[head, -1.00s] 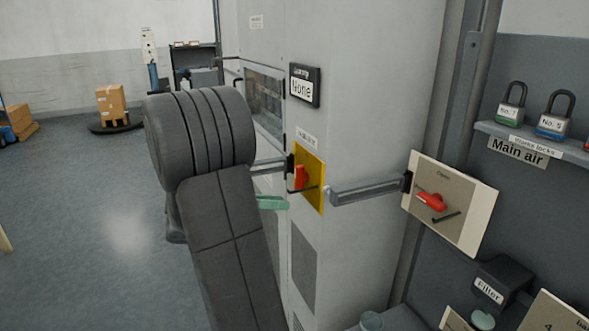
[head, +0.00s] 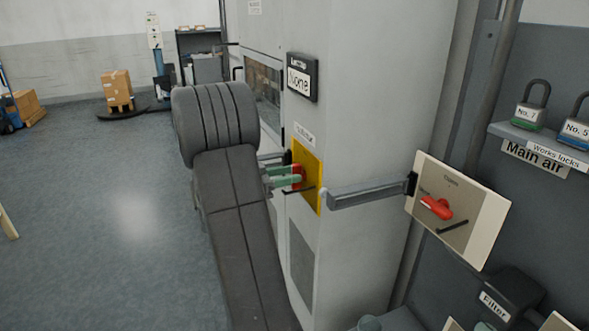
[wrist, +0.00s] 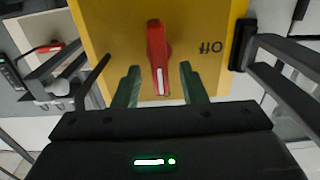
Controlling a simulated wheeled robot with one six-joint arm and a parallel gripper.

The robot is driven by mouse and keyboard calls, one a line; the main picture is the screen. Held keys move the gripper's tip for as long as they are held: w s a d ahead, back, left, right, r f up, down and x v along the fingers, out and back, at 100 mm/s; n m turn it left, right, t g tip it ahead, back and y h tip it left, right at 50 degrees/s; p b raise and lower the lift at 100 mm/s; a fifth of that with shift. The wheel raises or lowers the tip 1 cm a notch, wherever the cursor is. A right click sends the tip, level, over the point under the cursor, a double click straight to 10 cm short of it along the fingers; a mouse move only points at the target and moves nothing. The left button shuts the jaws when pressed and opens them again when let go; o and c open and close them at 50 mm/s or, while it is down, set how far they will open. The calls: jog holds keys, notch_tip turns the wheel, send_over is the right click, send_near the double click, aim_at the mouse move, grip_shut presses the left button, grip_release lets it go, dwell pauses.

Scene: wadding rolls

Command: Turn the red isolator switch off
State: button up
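The red isolator switch (head: 297,172) is a red handle on a yellow plate (head: 313,188) on the grey cabinet. In the wrist view the handle (wrist: 156,52) runs up and down the picture, its white-striped end low. The word "Off" (wrist: 211,48) appears upside down to its right. My gripper (wrist: 159,67) is open, with one green finger on each side of the handle's striped end and gaps showing beside it. In the head view my gripper (head: 285,178) is at the switch and partly covers it.
A grey bar (head: 370,192) sticks out right of the yellow plate. A pale panel (head: 457,208) with another red handle (head: 436,207) is farther right. Padlocks (head: 529,105) stand on a shelf by a "Main air" sign. A "None" sign (head: 301,79) is above the switch.

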jog(key=shift+x, duration=1.15)
grip_shut()
